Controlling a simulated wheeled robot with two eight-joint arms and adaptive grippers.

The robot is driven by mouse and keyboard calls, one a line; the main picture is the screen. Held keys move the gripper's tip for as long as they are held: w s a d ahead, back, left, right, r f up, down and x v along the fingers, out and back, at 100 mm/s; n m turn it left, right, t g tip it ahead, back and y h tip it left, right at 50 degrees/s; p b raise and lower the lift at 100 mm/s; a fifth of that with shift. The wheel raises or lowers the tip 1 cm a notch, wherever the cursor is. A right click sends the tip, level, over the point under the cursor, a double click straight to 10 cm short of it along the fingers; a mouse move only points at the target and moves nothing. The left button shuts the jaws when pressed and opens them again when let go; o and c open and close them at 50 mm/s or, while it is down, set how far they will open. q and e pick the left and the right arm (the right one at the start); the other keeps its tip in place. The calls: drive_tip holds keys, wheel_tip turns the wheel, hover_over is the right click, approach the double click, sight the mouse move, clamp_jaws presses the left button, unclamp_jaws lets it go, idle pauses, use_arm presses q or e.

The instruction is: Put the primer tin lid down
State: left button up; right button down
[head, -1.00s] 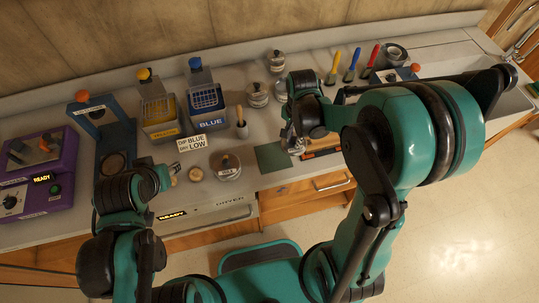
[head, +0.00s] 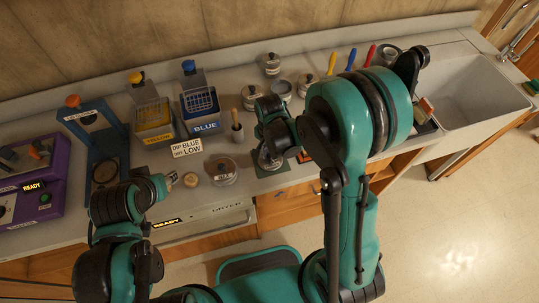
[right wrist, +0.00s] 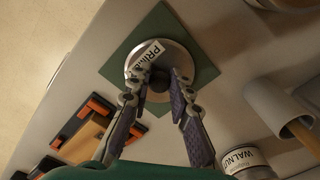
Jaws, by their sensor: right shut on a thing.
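The primer tin lid (right wrist: 175,52) is a round silver disc with a dark knob and a white label partly reading "PRIM". My right gripper (right wrist: 160,84) is shut on its knob, seen from above in the right wrist view. The lid is over the green square mat (right wrist: 118,62), roughly centred; I cannot tell if it touches. In the head view the lid (head: 268,160) shows under my right gripper (head: 270,146), over the mat (head: 262,172). My left gripper (head: 171,179) is at the counter's front left, near a small round wooden piece (head: 191,180); its opening is unclear.
Yellow (head: 153,118) and blue (head: 200,116) dip tanks stand further left. A sink (head: 480,95) is at right.

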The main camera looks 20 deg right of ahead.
drive_tip(key=shift+f, duration=0.15)
drive_tip(key=c, duration=1.4)
unclamp_jaws()
drive_tip(key=shift+r, duration=0.25)
wheel_tip(320, 180, up, 11)
drive_tip(key=p, duration=0.3)
wheel_tip(320, 180, up, 6)
drive_tip(key=n+t, duration=0.2)
drive_tip(key=n, duration=0.1)
hover_over(269, 157)
drive_tip(key=s+d, duration=0.2)
drive_tip(key=s, duration=0.1)
drive_tip(key=s+d+r+n+t, duration=0.3)
drive_tip(key=s+r+n+t, duration=0.1)
drive_tip(key=s+n, duration=0.3)
drive_tip(key=shift+r+n+t, duration=0.3)
drive_tip(key=shift+n+t, duration=0.1)
drive_tip(key=shift+t, duration=0.2)
drive_tip(key=shift+d+f, duration=0.1)
